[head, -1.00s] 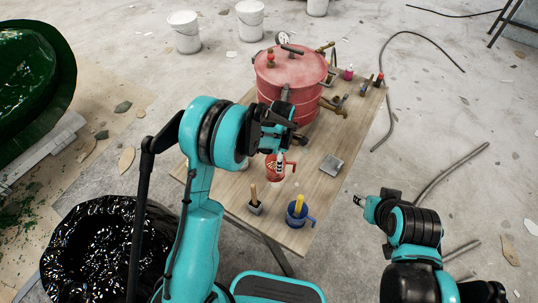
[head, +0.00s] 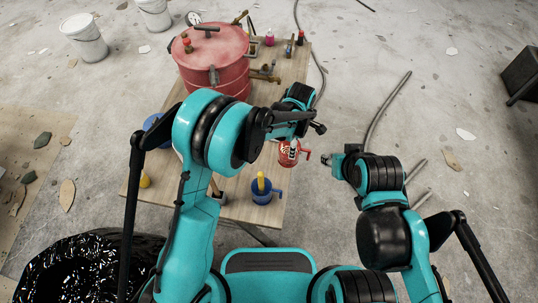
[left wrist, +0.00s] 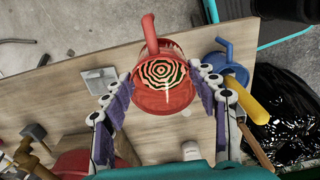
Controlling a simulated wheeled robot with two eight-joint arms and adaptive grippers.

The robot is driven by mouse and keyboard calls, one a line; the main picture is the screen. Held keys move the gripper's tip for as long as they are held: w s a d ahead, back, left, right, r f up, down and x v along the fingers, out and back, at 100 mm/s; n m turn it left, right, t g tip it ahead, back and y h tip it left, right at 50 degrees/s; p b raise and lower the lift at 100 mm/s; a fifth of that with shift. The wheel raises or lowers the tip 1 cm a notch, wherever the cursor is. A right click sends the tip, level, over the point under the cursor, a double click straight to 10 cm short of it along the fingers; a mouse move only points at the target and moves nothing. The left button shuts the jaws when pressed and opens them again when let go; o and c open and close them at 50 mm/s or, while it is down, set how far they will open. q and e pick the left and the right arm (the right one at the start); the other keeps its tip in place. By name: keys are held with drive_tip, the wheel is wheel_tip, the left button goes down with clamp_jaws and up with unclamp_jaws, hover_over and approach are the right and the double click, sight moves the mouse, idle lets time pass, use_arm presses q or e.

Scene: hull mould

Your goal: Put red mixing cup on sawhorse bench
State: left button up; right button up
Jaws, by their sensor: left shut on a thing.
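The red mixing cup (head: 289,153) hangs in my left gripper (head: 302,132) at the right edge of a wooden-topped table (head: 240,212). In the left wrist view the cup (left wrist: 165,95) sits between the purple finger pads (left wrist: 165,112), with dark and pale rings inside and its handle pointing towards the table edge. I cannot tell its height above the table. My right gripper (head: 328,160) is empty beside the cup; its finger opening is too small to judge. A dark legged piece (head: 522,72) is cut off at the right; I cannot tell which is the sawhorse bench.
A red pressure pot (head: 212,65) fills the back. A metal plate (left wrist: 98,80) lies on the table. Hoses (head: 385,112) lie on the floor to the right. White buckets (head: 84,38) stand behind.

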use_arm(q)
drive_tip(key=w+a+f+b, duration=0.5)
drive_tip(key=a+f, duration=0.4)
drive_tip(key=f, duration=0.1)
drive_tip(key=shift+f, duration=0.1)
drive_tip(key=shift+f+b, duration=0.2)
drive_tip(key=shift+b, duration=0.1)
drive_tip(key=o, duration=1.2)
drive_tip(key=shift+c, duration=0.2)
drive_tip(key=shift+r, duration=0.1)
